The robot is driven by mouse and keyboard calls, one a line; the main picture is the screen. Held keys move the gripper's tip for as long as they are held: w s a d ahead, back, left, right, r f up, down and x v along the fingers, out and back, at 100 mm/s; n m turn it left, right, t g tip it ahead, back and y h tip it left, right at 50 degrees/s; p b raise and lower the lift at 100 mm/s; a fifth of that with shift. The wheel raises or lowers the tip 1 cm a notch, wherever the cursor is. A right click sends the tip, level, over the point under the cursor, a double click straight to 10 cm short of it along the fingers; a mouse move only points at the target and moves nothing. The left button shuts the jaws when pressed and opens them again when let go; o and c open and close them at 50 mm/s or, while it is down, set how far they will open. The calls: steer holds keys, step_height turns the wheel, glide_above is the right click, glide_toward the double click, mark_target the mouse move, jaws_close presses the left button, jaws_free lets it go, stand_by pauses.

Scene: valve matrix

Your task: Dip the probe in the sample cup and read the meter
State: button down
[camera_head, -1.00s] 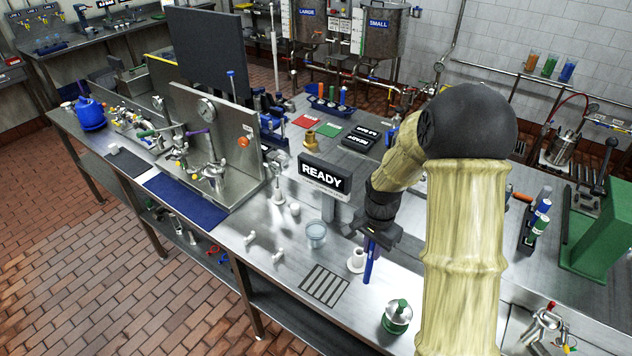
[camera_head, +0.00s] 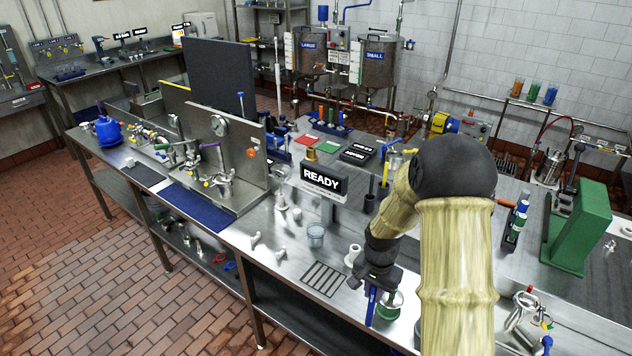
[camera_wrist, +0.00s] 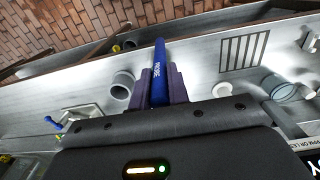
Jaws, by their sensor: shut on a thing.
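My gripper (camera_head: 374,287) is shut on the blue probe (camera_head: 371,306), which hangs below it over the bench's front part. In the wrist view the probe (camera_wrist: 160,75) lies between my two fingers (camera_wrist: 160,87), its "PROBE" lettering visible. A clear, bluish cup (camera_head: 316,236) stands on the bench left of and behind my gripper; it also shows at the right of the wrist view (camera_wrist: 280,89). The probe is apart from this cup. The meter (camera_head: 323,179) reads "READY" on its dark display, behind the cup. A white round holder (camera_head: 353,255) stands between cup and gripper.
A green-topped container (camera_head: 388,307) stands close beside the probe, partly hidden. A slotted drain (camera_head: 323,279) lies left of my gripper. Small white fittings (camera_head: 255,239) stand farther left. A steel panel with a gauge (camera_head: 220,126) rises at the back left.

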step_height(320, 180, down, 15)
steer(key=s+n+b, duration=0.1)
steer(key=n+b, duration=0.1)
steer(key=n, duration=0.5)
steer(key=shift+s, duration=0.2)
steer(key=shift+a, duration=0.15)
